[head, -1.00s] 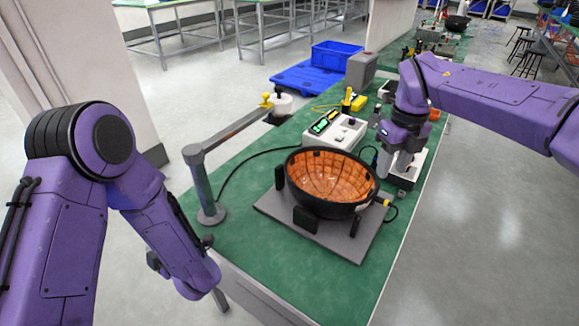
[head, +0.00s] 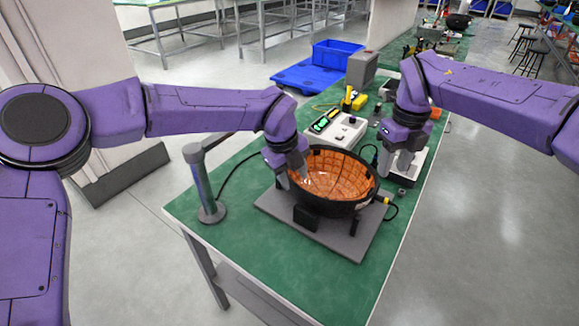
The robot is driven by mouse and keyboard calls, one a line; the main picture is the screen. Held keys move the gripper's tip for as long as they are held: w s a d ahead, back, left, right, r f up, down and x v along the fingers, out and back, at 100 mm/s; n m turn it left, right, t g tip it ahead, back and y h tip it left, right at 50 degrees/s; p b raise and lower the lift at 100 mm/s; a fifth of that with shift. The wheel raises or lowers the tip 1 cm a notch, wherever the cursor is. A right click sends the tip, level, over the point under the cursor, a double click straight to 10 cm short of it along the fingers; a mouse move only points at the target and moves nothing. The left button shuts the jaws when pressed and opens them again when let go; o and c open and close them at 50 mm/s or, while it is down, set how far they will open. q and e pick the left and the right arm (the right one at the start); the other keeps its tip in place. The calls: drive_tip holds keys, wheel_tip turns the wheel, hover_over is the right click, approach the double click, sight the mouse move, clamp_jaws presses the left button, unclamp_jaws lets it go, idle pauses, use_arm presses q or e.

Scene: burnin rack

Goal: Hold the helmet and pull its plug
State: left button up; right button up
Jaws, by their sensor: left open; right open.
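The helmet (head: 335,205) is a black shell lying open side up with an orange lining, in a grey holder plate (head: 346,244) on the green bench. A small plug with a yellow part (head: 383,200) sits at its right rim, and a black cable loops from it. My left gripper (head: 292,180) is open at the helmet's left rim, fingers pointing down. One finger appears inside the rim and one outside; contact cannot be told. My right gripper (head: 396,170) is open and empty, pointing down just right of the helmet, behind the plug.
A white tester box (head: 336,129) with a lit display stands behind the helmet. A grey post (head: 204,185) with a bar stands to the left. A white tray (head: 412,165) lies by my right gripper. The bench front is clear.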

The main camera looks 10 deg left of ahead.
sight(297, 192)
use_arm(q)
drive_tip(key=x, duration=0.7)
drive_tip(key=shift+f, duration=0.15)
clamp_jaws()
idle(0.8)
